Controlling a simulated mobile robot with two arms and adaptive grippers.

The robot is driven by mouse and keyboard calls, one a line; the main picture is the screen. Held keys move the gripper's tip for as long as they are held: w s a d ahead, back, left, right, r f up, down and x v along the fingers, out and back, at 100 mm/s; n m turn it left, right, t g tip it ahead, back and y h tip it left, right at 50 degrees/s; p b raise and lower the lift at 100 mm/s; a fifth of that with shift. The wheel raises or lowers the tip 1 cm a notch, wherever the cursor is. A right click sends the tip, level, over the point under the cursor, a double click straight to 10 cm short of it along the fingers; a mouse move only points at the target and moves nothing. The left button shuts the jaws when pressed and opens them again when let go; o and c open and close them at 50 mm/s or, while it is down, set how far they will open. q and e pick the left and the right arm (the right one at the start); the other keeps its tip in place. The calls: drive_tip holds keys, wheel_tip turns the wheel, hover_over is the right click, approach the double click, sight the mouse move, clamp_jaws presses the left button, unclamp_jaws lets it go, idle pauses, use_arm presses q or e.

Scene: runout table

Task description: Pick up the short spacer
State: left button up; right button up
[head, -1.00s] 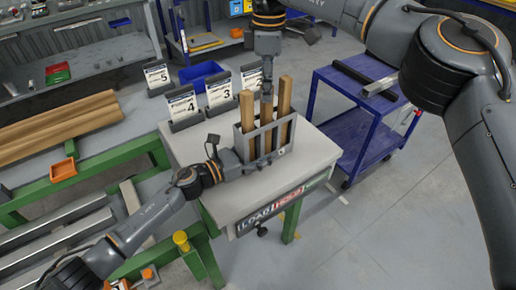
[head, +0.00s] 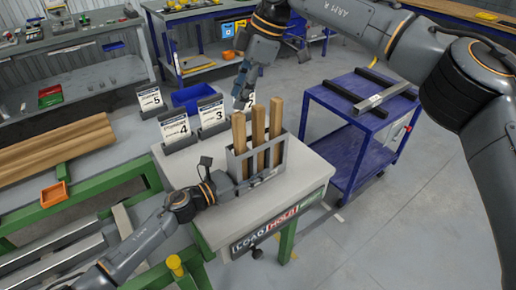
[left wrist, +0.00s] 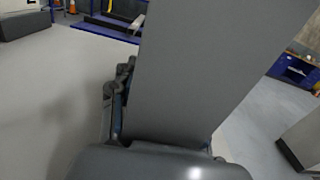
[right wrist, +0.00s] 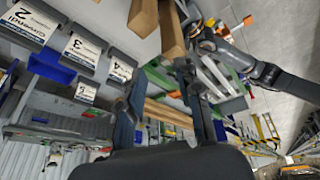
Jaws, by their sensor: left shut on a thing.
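Three upright wooden pieces (head: 257,135) stand in a grey slotted rack (head: 262,180) on the pale table. I cannot tell which thing is the short spacer. My left gripper (head: 226,184) is shut on the left side of the rack; in the left wrist view the rack's grey wall (left wrist: 205,60) hides most of the fingers. My right gripper (head: 244,92) is above and behind the rack, over the number cards. In the right wrist view its fingers (right wrist: 162,105) are apart with nothing between them, and wooden pieces (right wrist: 172,30) show beyond.
Number cards (head: 178,128) stand along the table's back left edge. A blue cart (head: 345,105) at the right carries dark bars and a grey metal bar (head: 382,97). Long wooden boards (head: 60,145) and an orange bin (head: 54,194) lie at the left. Floor at the lower right is clear.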

drive_tip(key=s+a+f+n+g+y, duration=0.25)
drive_tip(key=s+a+y, duration=0.35)
drive_tip(key=a+y, duration=0.4)
drive_tip(key=d+r+m+t+y, duration=0.4)
drive_tip(key=r+t+y, duration=0.1)
drive_tip(key=t+y, duration=0.1)
drive_tip(key=m+t+h, duration=1)
drive_tip(key=m+t, duration=0.1)
drive_tip(key=m, duration=0.1)
approach(261, 136)
drive_tip(key=shift+n, duration=0.25)
drive_tip(key=x, duration=0.6)
drive_tip(key=shift+w+a+r, duration=0.1)
drive_tip(key=shift+a+r, duration=0.05)
drive_tip(key=shift+r, duration=0.2)
drive_tip(key=x, duration=0.5)
drive_tip(key=shift+w+f, duration=0.1)
drive_tip(key=shift+f, duration=0.2)
